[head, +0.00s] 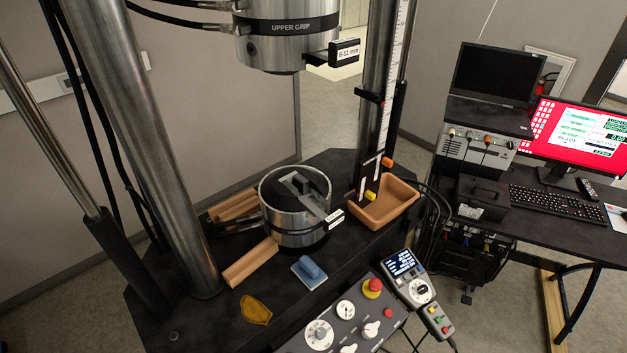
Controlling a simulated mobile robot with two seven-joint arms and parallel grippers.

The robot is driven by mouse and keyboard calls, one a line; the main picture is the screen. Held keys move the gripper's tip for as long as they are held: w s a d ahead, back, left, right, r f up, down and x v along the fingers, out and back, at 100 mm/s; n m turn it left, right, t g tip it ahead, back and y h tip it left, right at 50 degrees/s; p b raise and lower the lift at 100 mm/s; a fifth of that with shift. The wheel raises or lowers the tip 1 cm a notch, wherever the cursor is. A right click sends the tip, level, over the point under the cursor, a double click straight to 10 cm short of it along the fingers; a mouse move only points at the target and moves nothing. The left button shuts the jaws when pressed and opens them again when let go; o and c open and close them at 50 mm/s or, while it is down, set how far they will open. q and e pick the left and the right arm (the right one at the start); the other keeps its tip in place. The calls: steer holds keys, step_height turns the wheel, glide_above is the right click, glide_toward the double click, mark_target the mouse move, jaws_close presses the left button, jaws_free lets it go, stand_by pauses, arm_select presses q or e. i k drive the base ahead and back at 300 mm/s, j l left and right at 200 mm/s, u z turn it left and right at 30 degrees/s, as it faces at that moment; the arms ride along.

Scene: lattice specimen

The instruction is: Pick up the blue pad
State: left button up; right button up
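The blue pad (309,272) lies on the dark machine table, in front of the round metal lower grip. It has a raised blue handle-like part on top and a paler base. Nothing covers it. Neither of my grippers shows in the head view.
The lower grip (283,222) stands behind the pad, with wooden blocks (250,263) to the left and an orange-brown tray (384,203) to the right. A yellow piece (256,310) lies front left. A control panel (345,322) with knobs and a red button borders the front right. Steel columns (140,140) rise left.

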mark_target(308, 272)
steer(key=i+z, duration=0.7)
steer(key=z, duration=0.2)
steer(key=j, duration=0.05)
